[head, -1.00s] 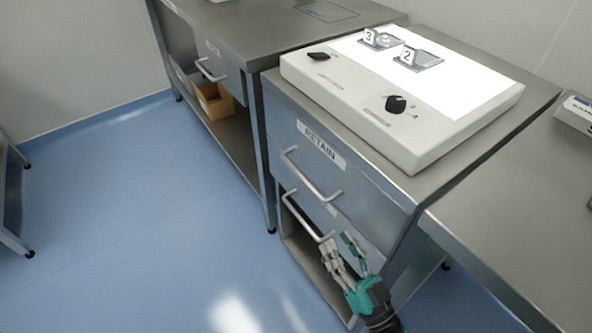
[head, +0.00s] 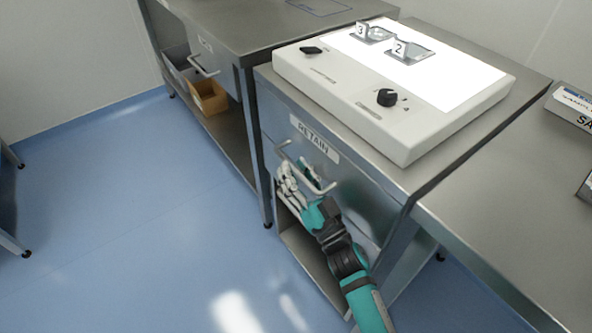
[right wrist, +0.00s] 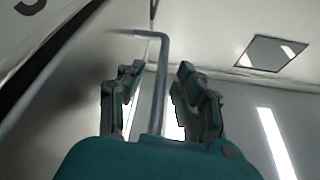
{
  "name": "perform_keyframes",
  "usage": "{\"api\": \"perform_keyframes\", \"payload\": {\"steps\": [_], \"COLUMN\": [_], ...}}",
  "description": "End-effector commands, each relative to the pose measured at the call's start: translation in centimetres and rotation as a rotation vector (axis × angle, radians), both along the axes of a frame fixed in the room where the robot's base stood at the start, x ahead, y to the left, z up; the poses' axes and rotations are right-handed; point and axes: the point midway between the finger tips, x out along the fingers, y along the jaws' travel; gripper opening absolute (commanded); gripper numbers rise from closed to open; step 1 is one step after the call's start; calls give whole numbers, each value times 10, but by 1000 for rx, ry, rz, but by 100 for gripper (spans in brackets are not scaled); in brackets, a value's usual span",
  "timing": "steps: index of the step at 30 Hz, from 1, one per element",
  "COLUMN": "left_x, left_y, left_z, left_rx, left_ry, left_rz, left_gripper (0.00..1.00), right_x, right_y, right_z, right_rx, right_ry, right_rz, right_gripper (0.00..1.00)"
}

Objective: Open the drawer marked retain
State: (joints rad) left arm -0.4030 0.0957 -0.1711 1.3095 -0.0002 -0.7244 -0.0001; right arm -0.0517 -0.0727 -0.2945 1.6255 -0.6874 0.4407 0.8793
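The drawer marked RETAIN (head: 365,195) is the metal drawer in the cabinet under the white light box, and its front looks closed. Its label (head: 315,138) is above a silver bar handle (head: 324,189). My right gripper (head: 294,171) is at the left part of this handle, with its fingers apart. In the right wrist view the handle (right wrist: 161,75) runs down between the two open fingers (right wrist: 157,95); I cannot tell whether either touches it. A second handle, seen below earlier, is now hidden behind my gripper. My left gripper is out of view.
The light box (head: 390,110) with number cards 3 and 2 stands on the cabinet. Another bench (head: 225,30) with a drawer and boxes is at the left. A metal table (head: 510,210) adjoins at the right. The blue floor (head: 130,220) before the cabinet is clear.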

Motion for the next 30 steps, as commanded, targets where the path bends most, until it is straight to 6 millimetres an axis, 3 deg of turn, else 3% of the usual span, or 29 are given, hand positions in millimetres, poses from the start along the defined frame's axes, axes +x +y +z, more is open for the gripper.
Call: {"api": "perform_keyframes", "payload": {"steps": [8, 16, 30], "left_x": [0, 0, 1], "left_y": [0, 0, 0], "left_z": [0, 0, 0], "left_rx": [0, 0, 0], "left_ry": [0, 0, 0], "left_rz": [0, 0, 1], "left_gripper": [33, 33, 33], "right_x": [1, 1, 2], "right_y": [1, 0, 0], "right_z": [0, 0, 0], "right_rx": [-1, -1, -1], "right_ry": [1, 1, 1], "right_rz": [0, 0, 0], "right_gripper": [33, 0, 0]}}
